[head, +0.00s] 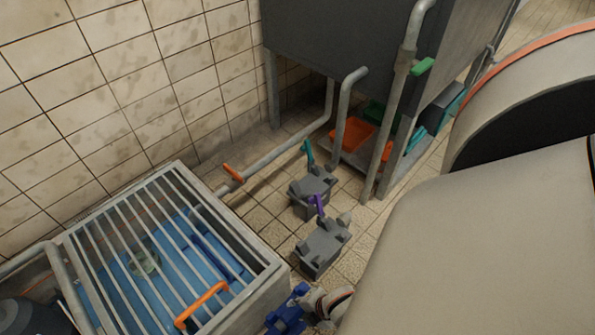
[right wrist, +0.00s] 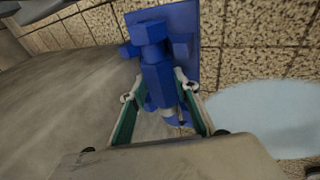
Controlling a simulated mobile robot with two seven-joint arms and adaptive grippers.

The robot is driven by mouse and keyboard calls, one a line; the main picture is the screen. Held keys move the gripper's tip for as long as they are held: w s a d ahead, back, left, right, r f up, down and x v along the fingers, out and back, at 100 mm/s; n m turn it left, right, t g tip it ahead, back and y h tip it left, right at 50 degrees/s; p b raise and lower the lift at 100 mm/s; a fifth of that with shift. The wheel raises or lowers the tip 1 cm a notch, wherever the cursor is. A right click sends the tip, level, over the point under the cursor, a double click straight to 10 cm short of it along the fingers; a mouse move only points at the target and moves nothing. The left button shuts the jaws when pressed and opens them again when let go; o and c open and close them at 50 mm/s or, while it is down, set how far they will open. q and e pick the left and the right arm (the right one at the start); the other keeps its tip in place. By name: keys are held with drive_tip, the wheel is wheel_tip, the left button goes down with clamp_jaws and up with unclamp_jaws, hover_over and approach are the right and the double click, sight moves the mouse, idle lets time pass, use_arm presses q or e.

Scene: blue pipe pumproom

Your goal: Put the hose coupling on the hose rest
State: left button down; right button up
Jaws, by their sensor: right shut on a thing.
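A blue piece with a hexagonal body and stubby side lugs, which looks like the hose coupling (right wrist: 160,76), is between the fingers of my right gripper (right wrist: 158,95) in the right wrist view. The gripper is shut on it. A flat blue plate (right wrist: 186,22) stands right behind the coupling. It may be the hose rest; I cannot tell whether they touch. In the head view, my right gripper (head: 318,302) is at the bottom edge beside blue parts (head: 287,314), where coupling and plate are hard to tell apart. My left gripper is not in view.
A barred metal cage (head: 265,250) over a blue interior, with an orange handle (head: 202,304), stands left of the gripper. Grey blocks with a purple lever (head: 316,205) and a teal lever (head: 308,152) stand beyond. A pale blue patch (right wrist: 270,115) lies on the tiled floor.

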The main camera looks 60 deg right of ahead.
sight(299, 309)
drive_tip(key=o, duration=1.4)
drive_tip(key=shift+r, duration=0.1)
wheel_tip(299, 309, up, 10)
drive_tip(key=shift+f, duration=0.1)
